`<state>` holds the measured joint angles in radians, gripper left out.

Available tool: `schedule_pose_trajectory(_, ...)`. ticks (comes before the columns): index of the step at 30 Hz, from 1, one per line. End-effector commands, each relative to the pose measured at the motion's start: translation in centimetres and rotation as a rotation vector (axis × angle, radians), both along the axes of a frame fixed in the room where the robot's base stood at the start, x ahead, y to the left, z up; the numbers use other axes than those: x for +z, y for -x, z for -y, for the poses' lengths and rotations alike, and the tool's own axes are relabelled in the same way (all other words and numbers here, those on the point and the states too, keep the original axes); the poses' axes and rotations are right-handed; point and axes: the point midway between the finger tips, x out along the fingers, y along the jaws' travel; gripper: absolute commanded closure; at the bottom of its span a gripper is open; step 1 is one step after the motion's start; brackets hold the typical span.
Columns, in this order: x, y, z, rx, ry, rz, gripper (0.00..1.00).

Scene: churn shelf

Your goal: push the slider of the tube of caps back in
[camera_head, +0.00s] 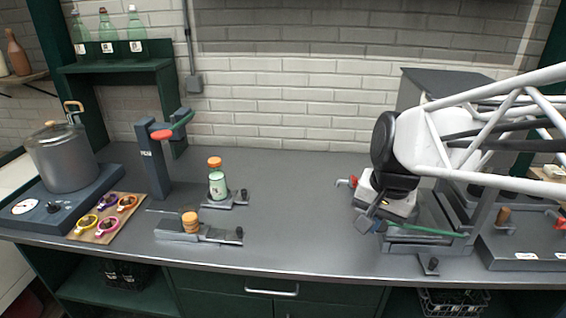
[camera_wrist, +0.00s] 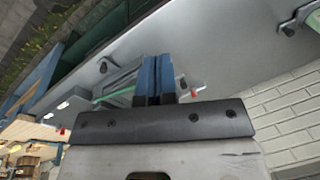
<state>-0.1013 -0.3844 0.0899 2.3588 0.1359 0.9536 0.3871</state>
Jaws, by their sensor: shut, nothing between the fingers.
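My gripper (camera_head: 366,223) is shut and empty, its blue fingers together, low over the right part of the counter. Its closed fingers (camera_wrist: 154,78) also show in the wrist view. A grey fixture with a green rod (camera_head: 430,231) lies just right of the fingers, partly behind my arm. The rod also shows in the wrist view (camera_wrist: 118,91), left of the fingers; I cannot tell if they touch. A small dark knob (camera_head: 429,265) sits at the fixture's front. I cannot tell for certain which part is the tube of caps or its slider.
A dark post (camera_head: 153,168), coloured rings (camera_head: 103,216) and a pot (camera_head: 63,158) stand farther left. The middle counter is clear.

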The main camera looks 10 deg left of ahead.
Motion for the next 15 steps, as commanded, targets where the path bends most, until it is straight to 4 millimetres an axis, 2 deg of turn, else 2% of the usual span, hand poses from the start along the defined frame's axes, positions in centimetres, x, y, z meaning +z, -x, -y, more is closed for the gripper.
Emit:
schedule_pose_trajectory(3,-0.3,-2.4,-1.6,-0.057,-0.028,-0.035,1.00)
schedule_pose_trajectory(15,-2.3,-9.6,-7.6,-0.268,-0.108,-0.157,1.00)
